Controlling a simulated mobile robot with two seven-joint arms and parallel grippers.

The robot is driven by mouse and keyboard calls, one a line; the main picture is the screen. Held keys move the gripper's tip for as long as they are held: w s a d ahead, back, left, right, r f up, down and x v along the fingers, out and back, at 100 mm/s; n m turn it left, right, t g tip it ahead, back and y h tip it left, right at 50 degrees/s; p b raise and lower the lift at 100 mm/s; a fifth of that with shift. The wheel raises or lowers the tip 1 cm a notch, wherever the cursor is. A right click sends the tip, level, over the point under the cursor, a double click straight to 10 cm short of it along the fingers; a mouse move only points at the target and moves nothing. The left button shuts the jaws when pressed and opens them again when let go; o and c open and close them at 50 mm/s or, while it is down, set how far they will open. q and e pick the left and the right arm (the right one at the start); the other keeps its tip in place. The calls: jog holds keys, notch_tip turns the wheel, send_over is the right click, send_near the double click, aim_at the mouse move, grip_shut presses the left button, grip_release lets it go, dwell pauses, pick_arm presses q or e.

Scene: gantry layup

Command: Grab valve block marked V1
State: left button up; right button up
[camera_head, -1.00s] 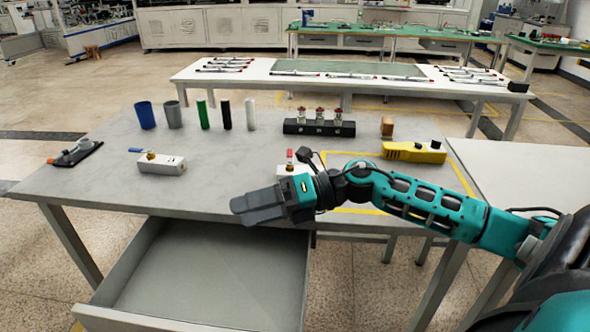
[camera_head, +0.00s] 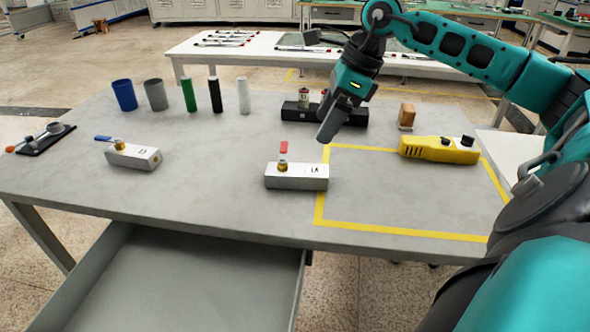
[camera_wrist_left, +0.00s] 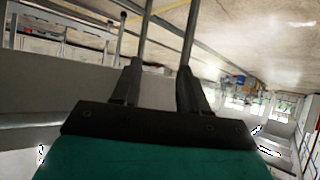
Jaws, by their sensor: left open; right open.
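A white valve block with a red handle and brass fitting (camera_head: 297,177) lies on the grey table, just left of the yellow-taped area; its small dark label appears to read V1 upside down. A second white valve block with a blue handle (camera_head: 134,155) lies to the left; its label is too small to read surely. My right gripper (camera_head: 329,133) is above the table, behind and to the right of the red-handled block, apart from it, open and empty, fingers pointing down. My left gripper (camera_wrist_left: 160,85) shows only in the left wrist view, open with nothing between its fingers.
Cups and cylinders (camera_head: 155,95) stand at the back left. A black holder (camera_head: 350,114) with valves stands behind my right gripper. A yellow device (camera_head: 440,149) and a brown block (camera_head: 406,115) are to the right. An open drawer (camera_head: 200,280) juts out in front.

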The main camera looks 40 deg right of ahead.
send_over(298, 169)
jog(key=s+d, duration=0.2)
notch_tip(298, 169, down, 7)
jog(key=shift+w+d+r+b, duration=0.15)
jog(key=shift+b, duration=0.15)
jog(key=shift+a+b+x, duration=0.15)
jog(key=shift+x, duration=1.2)
jog(key=shift+a+b+x, duration=0.1)
jog(key=shift+b+x, duration=0.05)
jog(key=shift+x, duration=1.2)
jog(key=shift+r, duration=0.1)
jog(key=shift+c, duration=0.3)
jog(key=c, duration=1.2)
jog(key=shift+r, duration=0.1)
jog(key=shift+c, duration=0.3)
